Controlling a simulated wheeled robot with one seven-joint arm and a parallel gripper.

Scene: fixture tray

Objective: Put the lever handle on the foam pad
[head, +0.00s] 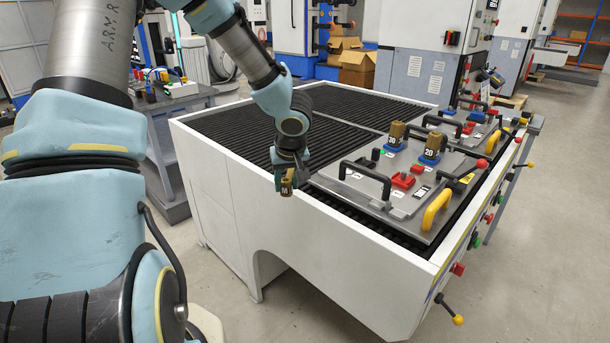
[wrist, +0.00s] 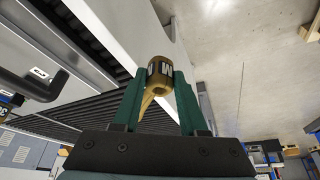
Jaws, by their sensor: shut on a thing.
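My gripper (head: 288,184) is shut on a brass-coloured round piece (head: 287,188) with a dark band lettered "M". It hangs in the air just outside the white table wall, at about rim height. In the wrist view the brass-coloured piece (wrist: 160,71) sits between the green fingertips, with a tapered tongue pointing back toward the palm. I cannot tell for certain whether this is the lever handle. I cannot make out a foam pad in either view.
A grey fixture plate (head: 352,187) stands on the black ribbed tabletop (head: 340,103), right of my gripper. It carries black handles, a yellow handle (head: 437,209), a red clamp (head: 403,181) and brass cylinders marked "30" and "20". The ribbed top behind is clear.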

